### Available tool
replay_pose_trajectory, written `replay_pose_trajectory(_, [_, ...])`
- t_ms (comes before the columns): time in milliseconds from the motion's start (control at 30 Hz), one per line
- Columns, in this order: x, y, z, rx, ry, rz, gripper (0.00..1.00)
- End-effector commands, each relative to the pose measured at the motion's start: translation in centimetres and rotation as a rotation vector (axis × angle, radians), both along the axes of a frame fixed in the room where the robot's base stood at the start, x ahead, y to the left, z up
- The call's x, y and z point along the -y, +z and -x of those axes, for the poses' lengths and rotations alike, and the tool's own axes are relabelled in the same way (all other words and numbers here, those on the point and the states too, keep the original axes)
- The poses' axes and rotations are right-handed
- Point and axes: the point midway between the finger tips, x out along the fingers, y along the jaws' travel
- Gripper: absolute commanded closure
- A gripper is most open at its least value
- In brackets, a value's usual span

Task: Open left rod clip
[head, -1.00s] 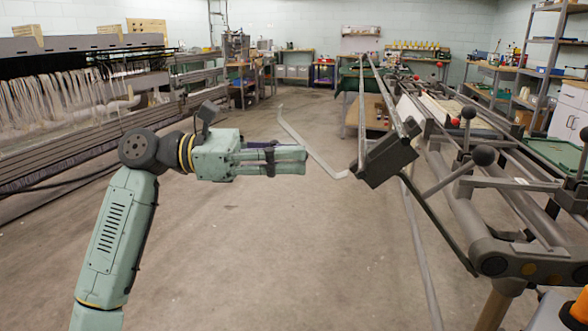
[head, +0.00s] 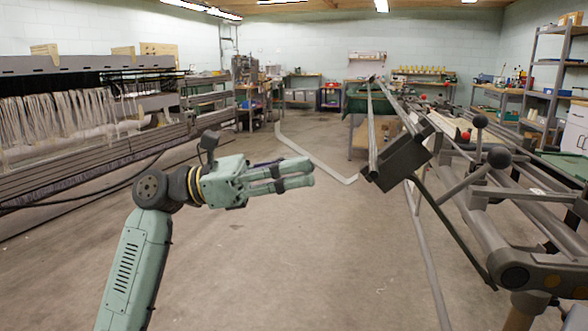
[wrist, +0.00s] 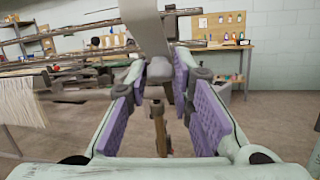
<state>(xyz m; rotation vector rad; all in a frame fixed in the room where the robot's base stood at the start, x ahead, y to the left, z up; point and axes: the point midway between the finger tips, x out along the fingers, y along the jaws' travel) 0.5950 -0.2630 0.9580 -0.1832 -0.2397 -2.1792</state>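My gripper (head: 307,174) is in the middle of the head view with its green fingers pointing right. In the wrist view the purple finger pads (wrist: 208,115) stand apart with no object clearly held. A dark grey block (head: 402,162) at the near end of the long rods (head: 372,125) is right of the fingertips, apart from them in the head view. In the wrist view a grey bar (wrist: 148,25) comes down from the top to a rounded grey piece behind the fingertips. I cannot tell which part is the left rod clip, nor whether it is open.
A grey machine frame (head: 520,255) with ball-ended levers (head: 499,157) fills the right side. A loom with white threads (head: 70,115) stands at the left. Bare concrete floor (head: 290,260) lies between them. Shelves (head: 548,80) and benches line the back.

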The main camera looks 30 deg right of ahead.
Motion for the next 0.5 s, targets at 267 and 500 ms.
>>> replay_pose_trajectory(267, [0.01,-0.01,0.01,0.001,-0.001,-0.001,0.59])
replay_pose_trajectory(500, [0.0,-0.03,0.02,0.001,-0.001,-0.002,0.59])
